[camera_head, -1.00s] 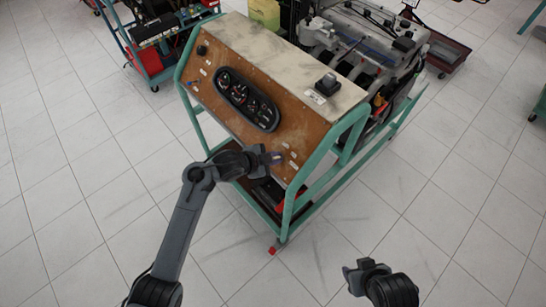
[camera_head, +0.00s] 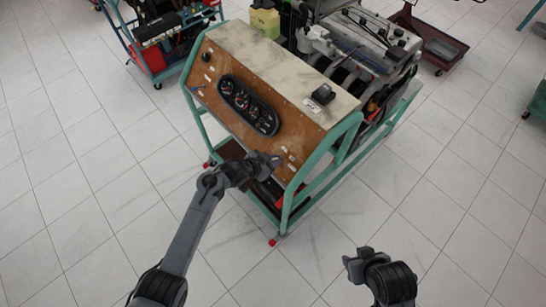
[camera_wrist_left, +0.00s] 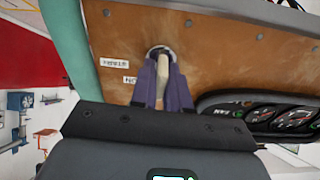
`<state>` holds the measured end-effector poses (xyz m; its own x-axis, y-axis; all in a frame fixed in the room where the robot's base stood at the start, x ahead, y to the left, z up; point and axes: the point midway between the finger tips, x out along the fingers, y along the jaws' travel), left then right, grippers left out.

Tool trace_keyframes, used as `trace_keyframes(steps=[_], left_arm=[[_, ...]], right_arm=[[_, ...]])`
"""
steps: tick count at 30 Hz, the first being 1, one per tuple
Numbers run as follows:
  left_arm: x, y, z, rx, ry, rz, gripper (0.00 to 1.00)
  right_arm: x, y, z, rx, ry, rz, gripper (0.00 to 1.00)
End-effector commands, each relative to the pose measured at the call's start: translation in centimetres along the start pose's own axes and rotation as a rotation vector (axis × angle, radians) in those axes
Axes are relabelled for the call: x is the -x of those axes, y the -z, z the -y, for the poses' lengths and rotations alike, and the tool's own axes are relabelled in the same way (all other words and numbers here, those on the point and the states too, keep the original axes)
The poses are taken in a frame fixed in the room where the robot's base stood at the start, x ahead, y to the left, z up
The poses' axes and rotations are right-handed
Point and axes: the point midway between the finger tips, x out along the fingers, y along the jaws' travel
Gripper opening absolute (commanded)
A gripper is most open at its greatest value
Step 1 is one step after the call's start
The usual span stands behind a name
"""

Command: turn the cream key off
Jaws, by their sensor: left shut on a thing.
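The cream key (camera_wrist_left: 162,70) stands out of a round metal switch on the brown panel (camera_wrist_left: 220,65) in the left wrist view. My left gripper (camera_wrist_left: 163,72) is shut on it, with a dark purple finger on either side. In the head view my left gripper (camera_head: 276,160) is at the lower right part of the sloping panel (camera_head: 225,118), and the key is too small and covered to make out there. My right gripper (camera_head: 355,258) is out over the floor, away from the trainer, with its fingers apart and empty.
A gauge cluster (camera_head: 248,103) sits on the panel, left of and above my left gripper. The trainer's green frame (camera_head: 322,155) runs close on the right. An engine (camera_head: 365,45) stands behind. The front floor is clear.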

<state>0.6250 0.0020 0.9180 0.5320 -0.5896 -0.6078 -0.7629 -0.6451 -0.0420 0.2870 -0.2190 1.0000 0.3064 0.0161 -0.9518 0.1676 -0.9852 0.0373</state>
Motion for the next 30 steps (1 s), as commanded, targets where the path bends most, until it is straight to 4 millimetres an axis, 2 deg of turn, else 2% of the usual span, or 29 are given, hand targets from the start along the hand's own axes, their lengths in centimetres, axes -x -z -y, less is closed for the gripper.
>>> trace_keyframes(steps=[6, 20, 21, 24, 30], left_arm=[[0.03, 0.06, 0.00, 0.060, 0.004, -0.001, 0.00], [-0.03, -0.02, 0.02, 0.074, 0.006, -0.001, 0.00], [-0.03, -0.01, 0.02, 0.074, 0.006, -0.001, 0.20], [-0.03, -0.01, 0.02, 0.073, 0.006, -0.001, 0.35], [-0.02, 0.00, 0.02, 0.072, 0.006, -0.001, 0.36]], right_arm=[[0.74, 0.26, 0.10, -0.005, 0.004, -0.001, 0.43], [0.76, 0.28, 0.15, -0.007, 0.006, -0.001, 0.43], [0.76, 0.28, 0.15, -0.007, 0.006, -0.001, 0.43], [0.76, 0.27, 0.12, -0.006, 0.005, 0.000, 0.43], [0.75, 0.22, -0.02, 0.000, 0.000, 0.001, 0.43]])
